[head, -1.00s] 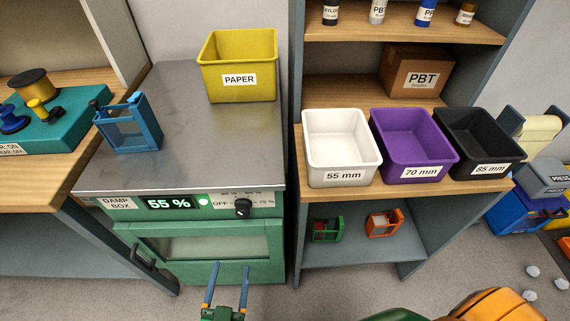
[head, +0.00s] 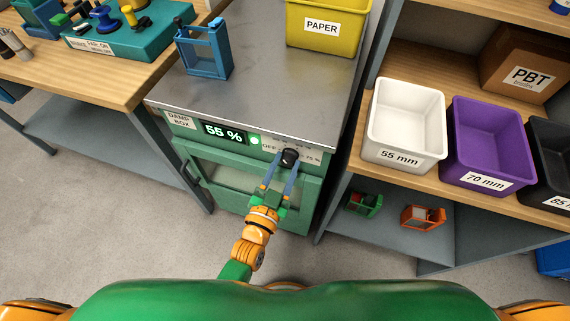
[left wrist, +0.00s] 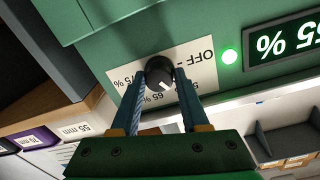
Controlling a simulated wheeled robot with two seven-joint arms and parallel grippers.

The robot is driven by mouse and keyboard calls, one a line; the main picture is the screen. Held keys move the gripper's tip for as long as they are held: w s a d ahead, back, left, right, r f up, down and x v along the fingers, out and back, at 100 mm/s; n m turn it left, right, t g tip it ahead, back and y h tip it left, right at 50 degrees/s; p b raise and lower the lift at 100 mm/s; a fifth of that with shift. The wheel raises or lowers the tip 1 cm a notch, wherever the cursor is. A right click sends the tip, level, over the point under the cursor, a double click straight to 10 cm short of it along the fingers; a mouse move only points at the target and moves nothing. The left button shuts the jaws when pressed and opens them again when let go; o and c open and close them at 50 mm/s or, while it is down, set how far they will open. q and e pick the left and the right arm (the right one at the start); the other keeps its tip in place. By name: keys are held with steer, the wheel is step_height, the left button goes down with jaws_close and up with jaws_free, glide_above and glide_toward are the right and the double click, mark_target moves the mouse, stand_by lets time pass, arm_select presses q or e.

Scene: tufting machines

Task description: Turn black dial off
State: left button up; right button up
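The black dial (head: 289,157) is on the front panel of the green damp box (head: 182,122), right of a lit "55 %" display (head: 224,132) and a glowing green light (head: 256,139). In the left wrist view the dial (left wrist: 160,74) has a white pointer mark turned away from the "OFF" label (left wrist: 197,64), toward the "65 %" side. My left gripper (head: 279,175) is at the dial with its blue fingers apart; in the left wrist view the fingers (left wrist: 160,95) lie on either side of the dial. I cannot tell whether they touch it. My right gripper is not in view.
A yellow "PAPER" bin (head: 325,27) and a blue frame (head: 204,52) stand on the damp box. White (head: 404,119) and purple (head: 488,146) bins are on the shelf to the right. A workbench (head: 120,85) is at the left. The floor before the damp box is clear.

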arm_select(q)
jaws_close()
steer(key=shift+n, duration=0.3)
steer(key=shift+r+n, duration=0.1)
steer(key=shift+n, duration=0.9)
steer(key=n, duration=0.3)
steer(key=shift+n, duration=0.4)
steer(key=n, duration=0.5)
steer(key=shift+n, duration=0.3)
